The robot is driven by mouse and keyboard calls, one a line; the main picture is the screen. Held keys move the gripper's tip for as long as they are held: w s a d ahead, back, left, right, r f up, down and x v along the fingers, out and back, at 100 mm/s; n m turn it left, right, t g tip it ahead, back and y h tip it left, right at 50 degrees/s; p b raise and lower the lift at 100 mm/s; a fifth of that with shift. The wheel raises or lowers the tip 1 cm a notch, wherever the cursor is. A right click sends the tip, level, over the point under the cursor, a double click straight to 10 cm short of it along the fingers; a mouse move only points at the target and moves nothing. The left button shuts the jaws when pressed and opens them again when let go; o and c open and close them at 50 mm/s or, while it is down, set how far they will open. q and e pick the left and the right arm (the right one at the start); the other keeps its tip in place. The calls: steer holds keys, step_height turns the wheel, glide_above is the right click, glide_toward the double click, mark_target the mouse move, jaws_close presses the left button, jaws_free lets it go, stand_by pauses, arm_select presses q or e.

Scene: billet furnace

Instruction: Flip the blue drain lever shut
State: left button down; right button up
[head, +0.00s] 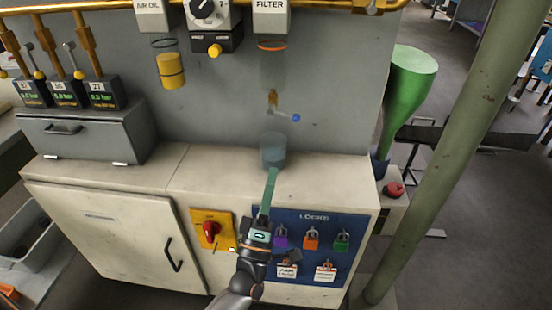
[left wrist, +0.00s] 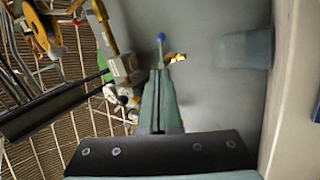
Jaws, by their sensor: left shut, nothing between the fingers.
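The drain lever is a thin pale handle with a blue ball end (head: 295,118). In the head view it sticks out to the right and slightly down from a brass valve (head: 272,98) below the unit labelled FILTER (head: 270,10). In the left wrist view the blue ball (left wrist: 161,37) shows just beyond my fingertips, with brass (left wrist: 176,57) beside it. My left gripper (head: 272,170) has green fingers, shut and empty. In the head view its fingertips are below the lever, in front of the clear cup. Contact with the lever is not visible. My right gripper is out of view.
A clear bluish cup (head: 273,148) stands on the cabinet top (head: 205,170) under the valve. A yellow bowl (head: 170,72) hangs to its left. Below are a red switch (head: 209,229) and a blue LOCKS board (head: 350,225). A green post (head: 440,150) stands at right.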

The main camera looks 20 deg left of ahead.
arm_select(q)
steer(key=shift+v, duration=1)
